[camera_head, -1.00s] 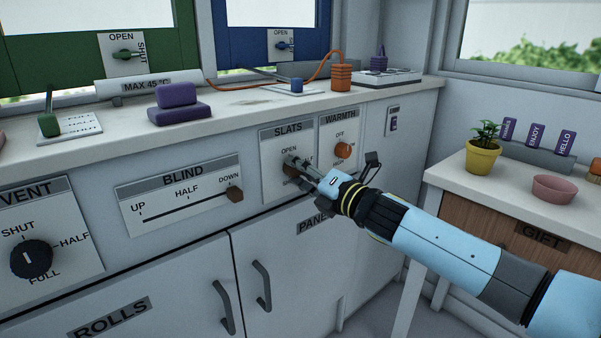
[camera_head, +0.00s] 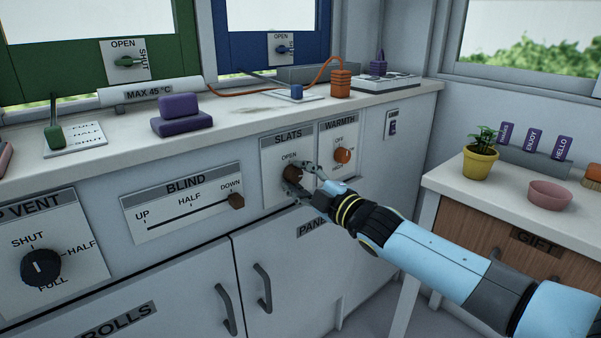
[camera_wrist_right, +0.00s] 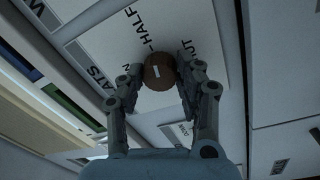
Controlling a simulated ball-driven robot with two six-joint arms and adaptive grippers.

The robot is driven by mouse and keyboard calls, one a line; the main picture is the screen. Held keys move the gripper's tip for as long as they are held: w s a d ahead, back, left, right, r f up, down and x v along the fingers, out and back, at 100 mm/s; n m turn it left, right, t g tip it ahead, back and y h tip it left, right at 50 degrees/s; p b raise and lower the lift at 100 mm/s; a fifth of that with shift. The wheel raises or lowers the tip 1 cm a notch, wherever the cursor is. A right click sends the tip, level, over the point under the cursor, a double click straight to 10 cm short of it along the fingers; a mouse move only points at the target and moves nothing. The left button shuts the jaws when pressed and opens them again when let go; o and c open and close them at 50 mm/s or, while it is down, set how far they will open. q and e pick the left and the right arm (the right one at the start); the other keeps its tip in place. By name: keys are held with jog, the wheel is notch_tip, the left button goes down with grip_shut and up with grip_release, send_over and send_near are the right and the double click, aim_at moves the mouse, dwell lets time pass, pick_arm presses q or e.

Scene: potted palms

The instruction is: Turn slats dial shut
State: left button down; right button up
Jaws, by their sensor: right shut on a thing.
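The slats dial (camera_head: 292,173) is a round brown knob on the white SLATS panel (camera_head: 286,141) on the cabinet front. OPEN is printed above it in the head view. In the right wrist view the dial (camera_wrist_right: 158,71) shows a short white mark on its face, with HALF and part of SHUT printed around it. My right gripper (camera_head: 298,178) is shut on the dial, one finger on each side, as the wrist view (camera_wrist_right: 158,80) also shows. The fingers hide part of the panel's lettering. My left gripper is not in view.
The WARMTH panel with its orange knob (camera_head: 342,155) is close on the right of my fingers. The BLIND slider (camera_head: 236,201) is to the left. Cabinet door handles (camera_head: 264,288) stick out below. A side table (camera_head: 450,187) stands at the right.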

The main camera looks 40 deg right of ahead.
jog(key=m+p, duration=0.2)
jog(key=m, duration=0.2)
jog(key=m+p, duration=0.2)
jog(key=m, duration=0.2)
jog(key=shift+a+m+h, duration=0.1)
jog(key=shift+m+h, duration=0.2)
jog(key=shift+m, duration=0.1)
jog(key=m+p, duration=0.2)
jog(key=m, duration=0.3)
jog(key=shift+g, duration=0.3)
jog(key=shift+f+m+p, duration=0.1)
jog(key=shift+m+p, duration=0.55)
jog(key=shift+m, duration=0.45)
jog(key=shift+a, duration=0.1)
jog(key=o, duration=1.1)
jog(key=shift+o, duration=0.2)
